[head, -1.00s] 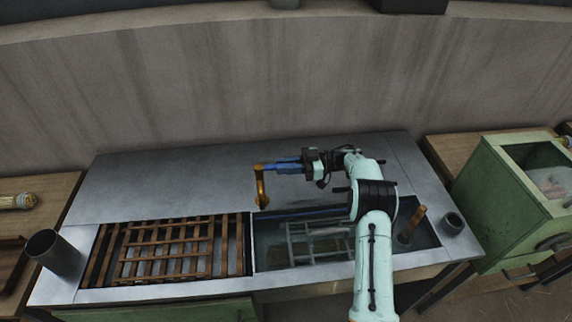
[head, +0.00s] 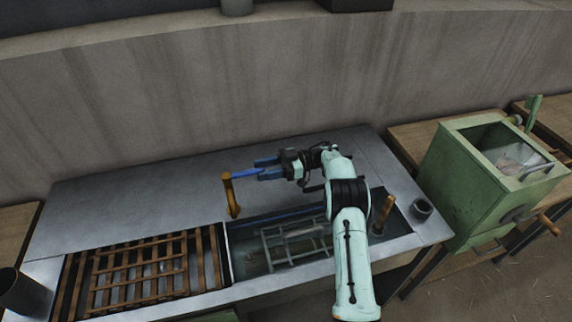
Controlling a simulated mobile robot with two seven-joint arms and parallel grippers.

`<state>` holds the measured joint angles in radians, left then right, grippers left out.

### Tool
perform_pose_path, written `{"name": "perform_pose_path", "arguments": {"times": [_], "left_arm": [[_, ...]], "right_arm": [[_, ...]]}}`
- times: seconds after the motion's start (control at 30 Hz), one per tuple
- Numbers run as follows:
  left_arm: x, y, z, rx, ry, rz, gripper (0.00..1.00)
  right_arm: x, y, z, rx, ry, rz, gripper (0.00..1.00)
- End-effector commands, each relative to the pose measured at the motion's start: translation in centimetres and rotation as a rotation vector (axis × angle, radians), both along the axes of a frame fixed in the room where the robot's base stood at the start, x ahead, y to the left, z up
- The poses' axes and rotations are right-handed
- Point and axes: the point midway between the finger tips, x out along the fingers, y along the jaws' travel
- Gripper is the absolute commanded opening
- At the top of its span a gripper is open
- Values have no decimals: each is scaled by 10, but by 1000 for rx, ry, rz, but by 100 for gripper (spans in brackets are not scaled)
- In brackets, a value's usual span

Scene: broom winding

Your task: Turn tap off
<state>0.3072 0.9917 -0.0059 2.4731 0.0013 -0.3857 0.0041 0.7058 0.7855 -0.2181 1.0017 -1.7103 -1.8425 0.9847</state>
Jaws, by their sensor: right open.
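The tap (head: 230,196) is a brass-coloured, upright curved spout at the back edge of the sink (head: 245,262) in the metal counter. My right gripper (head: 253,168) reaches in from the right with its blue fingers pointing left. The fingers are apart, and their tips are just right of the top of the tap. A fingertip overlaps the tap's top in the picture; I cannot tell whether it touches. No separate tap handle can be made out. My left gripper is not in view.
A slatted wooden rack (head: 140,270) lies left of the sink. A metal rack (head: 292,240) sits in the sink, with a wooden-handled tool (head: 384,212) at its right. A dark cup (head: 421,209) stands on the right corner. A green machine (head: 470,190) is further right.

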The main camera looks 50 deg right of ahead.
Motion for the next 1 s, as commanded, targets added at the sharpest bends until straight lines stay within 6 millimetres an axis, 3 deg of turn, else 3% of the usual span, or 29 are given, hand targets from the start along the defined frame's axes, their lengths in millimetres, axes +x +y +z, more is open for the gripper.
{"name": "perform_pose_path", "arguments": {"times": [0.2,0.4,0.6,1.0], "left_arm": [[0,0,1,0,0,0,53],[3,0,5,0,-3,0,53],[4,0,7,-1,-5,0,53],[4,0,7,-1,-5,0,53]], "right_arm": [[-28,-47,-2,-2,0,-3,45],[-43,-71,0,0,-2,1,45],[-50,-81,0,0,0,1,45],[-50,-82,0,1,0,1,45]]}}
